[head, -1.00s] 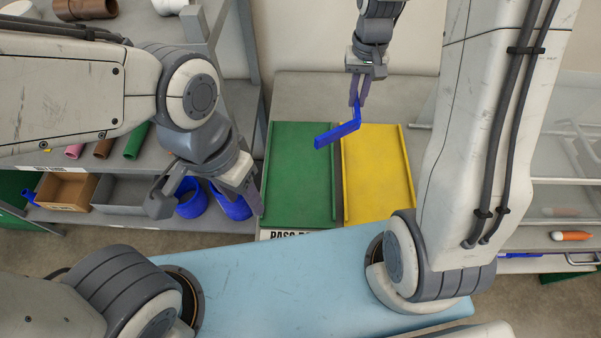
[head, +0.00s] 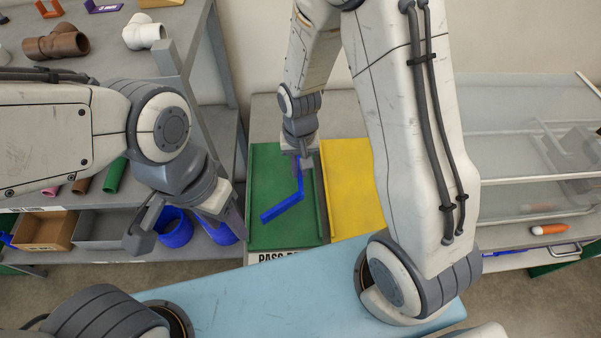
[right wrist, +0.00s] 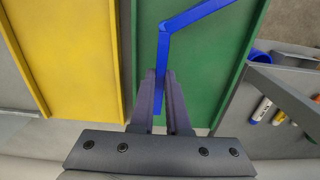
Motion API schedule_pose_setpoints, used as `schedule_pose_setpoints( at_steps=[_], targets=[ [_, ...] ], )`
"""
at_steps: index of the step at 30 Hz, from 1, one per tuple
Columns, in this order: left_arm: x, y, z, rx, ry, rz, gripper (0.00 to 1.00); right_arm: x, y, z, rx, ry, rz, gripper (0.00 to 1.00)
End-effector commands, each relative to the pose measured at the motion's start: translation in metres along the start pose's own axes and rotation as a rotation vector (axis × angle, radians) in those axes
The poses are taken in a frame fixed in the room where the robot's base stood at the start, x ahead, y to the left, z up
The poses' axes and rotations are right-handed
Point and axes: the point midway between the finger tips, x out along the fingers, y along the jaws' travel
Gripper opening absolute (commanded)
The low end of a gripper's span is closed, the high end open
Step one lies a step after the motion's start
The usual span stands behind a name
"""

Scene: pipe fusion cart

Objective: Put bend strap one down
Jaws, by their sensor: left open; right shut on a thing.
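The bend strap (head: 285,206) is a blue bent strip. My right gripper (head: 303,165) is shut on one end of it, and the strap is over the green tray (head: 322,228). In the right wrist view the strap (right wrist: 163,65) runs up from between the fingers (right wrist: 160,105) and bends to the right, with green behind it. I cannot tell whether the strap touches the tray floor. My left gripper (head: 190,232) is open and empty at the left, beside the shelf unit.
A yellow tray (head: 352,195) lies right of the green one, partly behind my right arm; it is empty where visible. Blue rings (head: 173,226), an open cardboard box (head: 45,226) and pipe pieces fill the left shelves. An orange marker (head: 550,229) lies at the right.

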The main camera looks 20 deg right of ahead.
Motion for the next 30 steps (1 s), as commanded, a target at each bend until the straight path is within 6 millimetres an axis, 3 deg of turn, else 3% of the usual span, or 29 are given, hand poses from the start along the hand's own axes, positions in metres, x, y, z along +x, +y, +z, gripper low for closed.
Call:
schedule_pose_setpoints(
  at_steps=[6, 19, 20, 21, 30],
  targets=[
    [-0.006, 0.001, 0.0, 0.0, 0.0, 0.0, 0.5, 0.027, 0.001, 0.001, 0.001, -0.004, 0.002, 0.0],
    [-0.002, 0.0, 0.0, 0.0, 0.0, 0.0, 0.5, 0.035, 0.001, 0.0, 0.0, -0.001, 0.0, 0.0],
    [-0.004, 0.0, 0.0, 0.0, 0.0, 0.0, 0.5, 0.033, 0.001, 0.0, 0.0, -0.001, 0.0, 0.25],
    [-0.004, 0.0, 0.0, 0.0, 0.0, 0.0, 0.5, 0.033, 0.001, 0.0, 0.0, -0.001, 0.0, 0.41],
    [-0.004, 0.0, 0.0, 0.0, 0.0, 0.0, 0.5, 0.032, 0.001, 0.0, 0.0, -0.001, 0.0, 0.44]
  ],
)
